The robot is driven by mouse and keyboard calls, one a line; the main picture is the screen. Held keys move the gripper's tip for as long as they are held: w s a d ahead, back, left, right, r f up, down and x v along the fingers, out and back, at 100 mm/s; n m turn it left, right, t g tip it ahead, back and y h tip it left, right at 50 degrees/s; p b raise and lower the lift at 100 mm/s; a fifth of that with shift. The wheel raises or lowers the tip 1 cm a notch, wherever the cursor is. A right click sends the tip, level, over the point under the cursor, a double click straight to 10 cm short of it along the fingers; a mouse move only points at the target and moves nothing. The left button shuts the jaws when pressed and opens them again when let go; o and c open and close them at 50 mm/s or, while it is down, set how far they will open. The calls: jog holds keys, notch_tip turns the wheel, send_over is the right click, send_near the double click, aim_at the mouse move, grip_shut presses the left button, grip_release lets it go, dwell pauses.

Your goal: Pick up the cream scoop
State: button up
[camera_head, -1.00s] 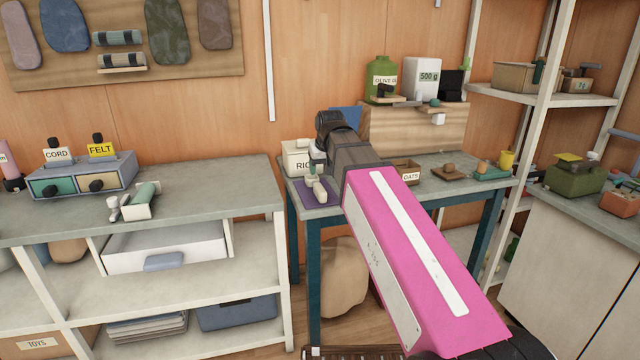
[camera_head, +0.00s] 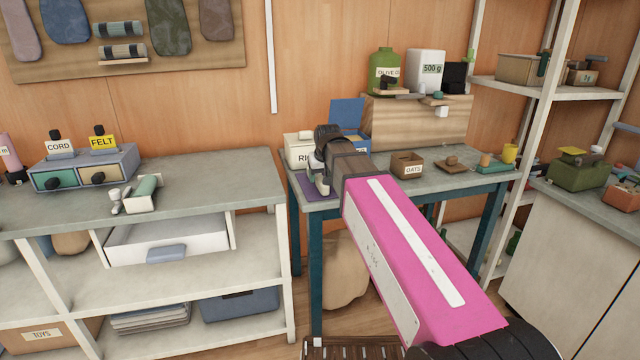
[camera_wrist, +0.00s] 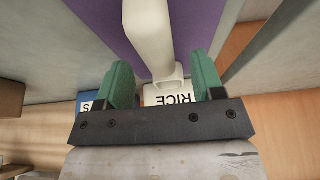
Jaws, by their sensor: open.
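The cream scoop (camera_wrist: 150,38) shows in the wrist view as a long pale bar with a wider end, over a purple mat (camera_wrist: 205,20). My gripper (camera_wrist: 160,62) has its two green fingers apart, one on each side of the scoop, with gaps visible on both sides. In the head view my gripper (camera_head: 319,176) is low over the purple mat (camera_head: 309,194) on the blue-legged table. There the scoop is mostly hidden by my gripper, and its contact with the mat cannot be made out.
A box labelled RICE (camera_head: 299,152) stands just behind the mat. A wooden riser (camera_head: 415,125) with a green container (camera_head: 384,66) stands at the back. A grey shelf unit (camera_head: 220,180) is at left.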

jog(key=shift+x, duration=1.25)
grip_shut()
jog(key=shift+r, duration=0.1)
jog(key=shift+r, duration=0.45)
notch_tip(320, 180, up, 3)
jog(key=shift+r, duration=0.2)
jog(key=s+a+r, duration=0.6)
jog(key=s+a, duration=0.2)
jog(key=shift+s+r, duration=0.25)
